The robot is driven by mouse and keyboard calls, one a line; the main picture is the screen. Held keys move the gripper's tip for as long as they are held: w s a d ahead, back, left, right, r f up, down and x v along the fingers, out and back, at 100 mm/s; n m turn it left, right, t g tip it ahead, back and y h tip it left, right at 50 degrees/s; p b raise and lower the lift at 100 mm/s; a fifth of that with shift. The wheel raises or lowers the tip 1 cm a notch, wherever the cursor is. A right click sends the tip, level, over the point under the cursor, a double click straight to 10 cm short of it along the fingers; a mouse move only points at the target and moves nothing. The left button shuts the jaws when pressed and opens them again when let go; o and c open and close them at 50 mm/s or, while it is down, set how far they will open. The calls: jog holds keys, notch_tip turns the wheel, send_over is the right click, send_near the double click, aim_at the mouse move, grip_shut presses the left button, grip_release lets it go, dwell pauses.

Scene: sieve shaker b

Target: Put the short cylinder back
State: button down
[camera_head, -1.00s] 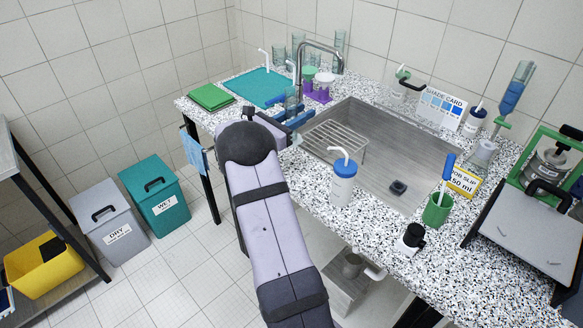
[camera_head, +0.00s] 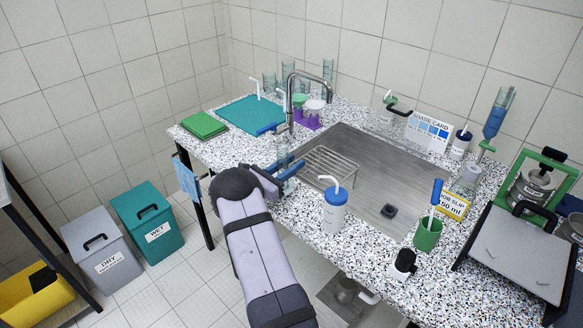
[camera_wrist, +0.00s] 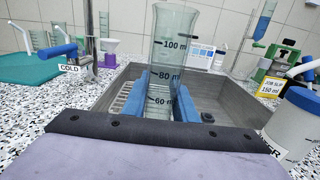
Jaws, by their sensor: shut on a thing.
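My gripper (camera_head: 284,172) is shut on a clear graduated cylinder (camera_head: 282,152) beside the left end of the sink. Other clear cylinders (camera_head: 327,70) stand at the back of the counter by the wall. A teal mat (camera_head: 250,115) lies at the back left.
The faucet (camera_head: 291,100) and its blue cold handle stand behind the gripper. The sink (camera_head: 365,175) holds a wire rack (camera_head: 328,165). A blue-capped wash bottle (camera_head: 335,210) stands at the front edge. Purple holders (camera_head: 307,118) stand by the faucet. Speckled counter (camera_head: 285,215) is clear left of the bottle.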

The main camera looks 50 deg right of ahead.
jog(key=shift+f, duration=0.9)
jog(key=shift+f, duration=0.1)
jog(key=c, duration=1.4)
grip_release()
jog(key=shift+c, duration=0.2)
jog(key=a+b, duration=0.4)
jog(key=a, duration=0.8)
